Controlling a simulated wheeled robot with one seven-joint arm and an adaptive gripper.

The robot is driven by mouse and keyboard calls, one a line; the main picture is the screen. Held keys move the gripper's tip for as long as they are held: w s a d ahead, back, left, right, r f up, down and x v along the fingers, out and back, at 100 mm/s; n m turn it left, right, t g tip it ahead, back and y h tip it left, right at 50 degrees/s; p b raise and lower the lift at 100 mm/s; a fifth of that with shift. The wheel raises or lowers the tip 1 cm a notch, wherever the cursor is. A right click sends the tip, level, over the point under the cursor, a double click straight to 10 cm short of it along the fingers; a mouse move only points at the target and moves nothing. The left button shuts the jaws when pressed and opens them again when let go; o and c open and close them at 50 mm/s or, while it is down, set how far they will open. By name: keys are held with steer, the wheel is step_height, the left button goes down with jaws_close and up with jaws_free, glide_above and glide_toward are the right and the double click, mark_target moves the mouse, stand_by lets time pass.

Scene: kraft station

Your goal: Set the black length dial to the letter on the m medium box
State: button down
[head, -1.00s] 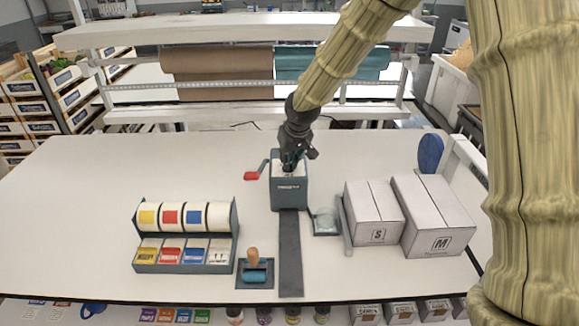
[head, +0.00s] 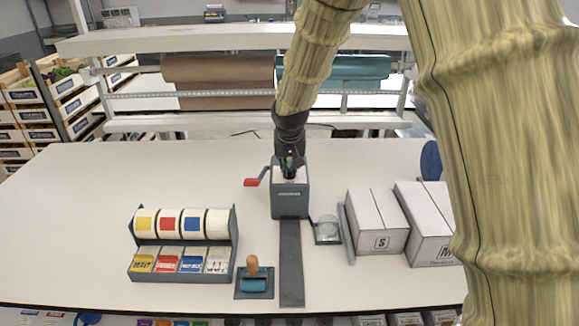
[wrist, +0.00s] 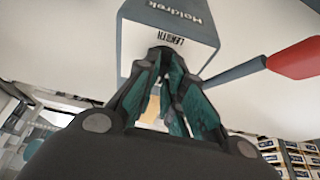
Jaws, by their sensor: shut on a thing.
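The grey-blue dispenser (head: 290,200) stands mid-table, with a white top. In the wrist view its white top (wrist: 135,35) carries the word LENGTH close to my fingertips. My gripper (head: 290,168) points down onto that top. In the wrist view my gripper (wrist: 163,62) has its teal-padded fingers closed around the black length dial, which they mostly hide. The dial's letter setting cannot be read. The white M medium box (head: 424,222) stands at the right of the table. My arm hides part of it and of its M label.
The dispenser's red-handled crank (head: 252,182) sticks out left. A white S box (head: 376,222) stands beside the M box. A label rack (head: 180,275), a stamp on a pad (head: 254,282) and a small glass dish (head: 327,229) stand nearby. The table's left is clear.

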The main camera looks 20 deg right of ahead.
steer(key=shift+s+f, duration=0.15)
steer(key=shift+f, duration=0.1)
steer(key=c, duration=1.5)
jaws_free()
steer(key=shift+w+r, duration=0.15)
steer(key=shift+w, duration=0.05)
steer(key=v, duration=1.2)
